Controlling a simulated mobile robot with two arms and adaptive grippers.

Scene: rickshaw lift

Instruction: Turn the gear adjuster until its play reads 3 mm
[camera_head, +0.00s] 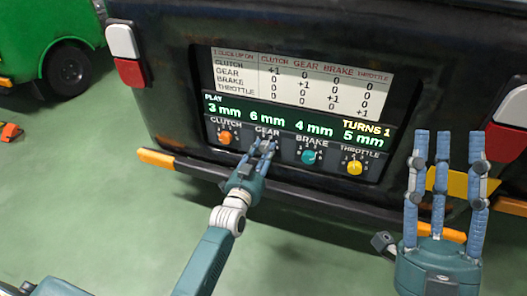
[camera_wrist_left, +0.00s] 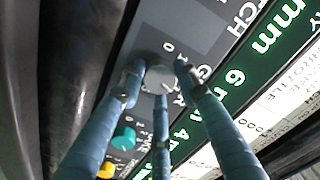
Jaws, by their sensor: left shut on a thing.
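The panel (camera_head: 300,125) on the back of the dark vehicle has a PLAY display (camera_head: 236,112) reading clutch 3 mm, gear 6 mm, brake 4 mm, throttle 5 mm, with TURNS 1. My left gripper (camera_head: 265,148) is at the gear position, its fingers covering most of that adjuster in the head view. In the left wrist view, the grey gear adjuster (camera_wrist_left: 159,79) sits between the fingertips of my left gripper (camera_wrist_left: 158,72), which is shut on it. My right gripper (camera_head: 440,140) is empty, its fingers pointing up and spread apart, right of the panel.
The orange clutch knob (camera_head: 224,138), teal brake knob (camera_head: 308,157) and yellow throttle knob (camera_head: 355,168) flank the gear position. A chart (camera_head: 300,78) sits above the display. A bumper bar (camera_head: 200,170) runs below.

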